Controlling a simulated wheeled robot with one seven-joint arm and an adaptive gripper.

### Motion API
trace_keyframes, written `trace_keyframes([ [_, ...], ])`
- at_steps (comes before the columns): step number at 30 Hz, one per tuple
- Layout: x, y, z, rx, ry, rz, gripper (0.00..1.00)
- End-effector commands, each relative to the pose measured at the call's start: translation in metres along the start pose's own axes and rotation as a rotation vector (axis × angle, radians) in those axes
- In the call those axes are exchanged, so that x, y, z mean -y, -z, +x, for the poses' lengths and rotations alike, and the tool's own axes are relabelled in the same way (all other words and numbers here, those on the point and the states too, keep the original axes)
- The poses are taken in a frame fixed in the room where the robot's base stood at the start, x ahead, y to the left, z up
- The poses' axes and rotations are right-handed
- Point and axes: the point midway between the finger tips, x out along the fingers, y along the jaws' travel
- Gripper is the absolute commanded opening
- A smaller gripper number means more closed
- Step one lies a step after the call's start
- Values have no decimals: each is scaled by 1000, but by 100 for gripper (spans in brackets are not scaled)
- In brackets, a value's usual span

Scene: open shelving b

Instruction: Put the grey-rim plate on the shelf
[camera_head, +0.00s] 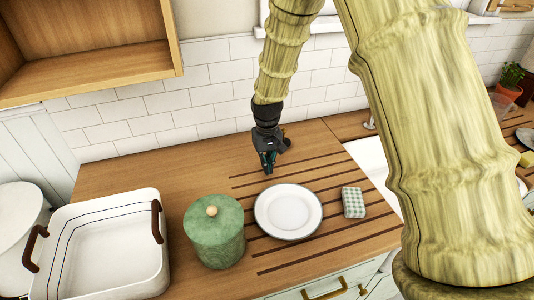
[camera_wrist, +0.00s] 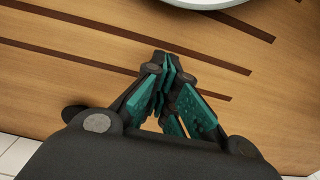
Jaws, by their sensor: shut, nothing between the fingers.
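The grey-rim plate (camera_head: 288,211) is white with a thin grey rim and lies flat on the grooved wooden counter. Its edge also shows at the top of the wrist view (camera_wrist: 205,3). My gripper (camera_head: 269,168) is above the counter, behind the plate and a little to its left in the head view, apart from it. In the wrist view the teal-padded fingers (camera_wrist: 165,75) meet at the tips with nothing between them. The open wooden shelf (camera_head: 85,52) is on the wall at the upper left; the part of it in view is empty.
A green lidded canister (camera_head: 214,232) stands just left of the plate. A checked sponge (camera_head: 353,202) lies just right of it. A white pan with brown handles (camera_head: 62,250) is at the lower left. The sink (camera_head: 372,160) is to the right. The counter's back left is clear.

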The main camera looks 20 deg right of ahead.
Motion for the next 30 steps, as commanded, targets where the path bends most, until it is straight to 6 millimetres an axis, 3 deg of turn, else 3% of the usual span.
trace_keyframes([
  [5,-1,-2,20,2,0,1,0],
  [9,-1,-23,16,1,0,1,0],
  [15,-1,-38,18,1,0,1,0],
  [30,-1,-43,19,0,0,1,0],
])
